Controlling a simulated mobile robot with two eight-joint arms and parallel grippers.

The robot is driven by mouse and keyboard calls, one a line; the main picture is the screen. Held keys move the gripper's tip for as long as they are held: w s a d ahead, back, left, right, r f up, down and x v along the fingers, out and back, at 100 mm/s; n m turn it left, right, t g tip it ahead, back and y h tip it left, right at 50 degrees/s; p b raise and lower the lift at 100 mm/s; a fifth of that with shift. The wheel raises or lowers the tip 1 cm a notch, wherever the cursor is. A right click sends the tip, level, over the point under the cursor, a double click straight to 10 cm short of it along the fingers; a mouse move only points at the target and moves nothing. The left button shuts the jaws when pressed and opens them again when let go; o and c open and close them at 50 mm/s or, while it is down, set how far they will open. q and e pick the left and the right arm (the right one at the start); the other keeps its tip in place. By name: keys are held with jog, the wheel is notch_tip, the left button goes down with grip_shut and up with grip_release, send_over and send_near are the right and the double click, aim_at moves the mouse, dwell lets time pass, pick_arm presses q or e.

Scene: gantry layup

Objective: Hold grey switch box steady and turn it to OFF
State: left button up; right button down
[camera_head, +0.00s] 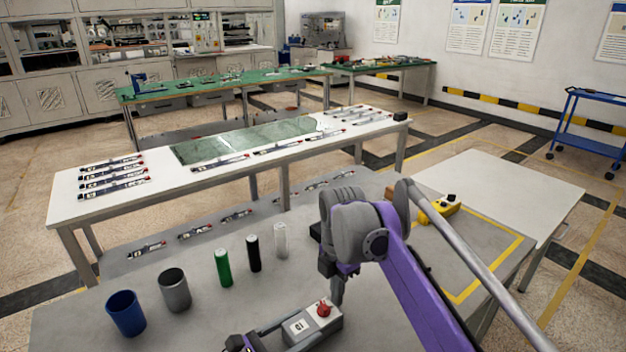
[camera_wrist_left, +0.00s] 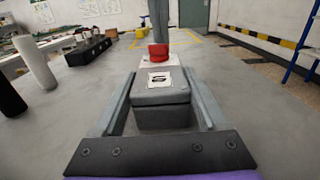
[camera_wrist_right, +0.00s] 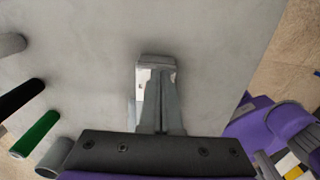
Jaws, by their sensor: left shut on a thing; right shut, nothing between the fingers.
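The grey switch box (camera_head: 325,325) lies on the grey table at the bottom of the head view, with a white marked label and a red knob (camera_head: 324,309) on top. In the left wrist view the box (camera_wrist_left: 160,95) sits between the two fingers of my left gripper (camera_wrist_left: 162,100), which is shut on it. The red knob (camera_wrist_left: 158,53) stands at its far end. My right gripper (camera_head: 337,292) is shut, pointing down just over the knob; in the left wrist view its fingers are right above or touching it. In the right wrist view the shut fingers (camera_wrist_right: 158,65) hide the knob.
A blue cup (camera_head: 125,314), a grey cup (camera_head: 175,290) and green (camera_head: 222,267), black (camera_head: 253,253) and white (camera_head: 280,240) cylinders stand left of the box. A yellow device (camera_head: 438,208) sits at the back right. The table around the box is clear.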

aim_at(332, 305)
jog(key=shift+s+a, duration=0.25)
jog(key=shift+a, duration=0.3)
dwell(0.9)
jog(key=shift+w+a, duration=0.15)
jog(key=shift+w, duration=0.1)
dwell(0.4)
jog(key=shift+w, duration=0.1)
dwell(0.4)
jog(key=shift+w+d, duration=0.15)
jog(key=shift+d, duration=0.1)
jog(key=shift+r, duration=3)
pick_arm(q)
jog(key=o, duration=1.6)
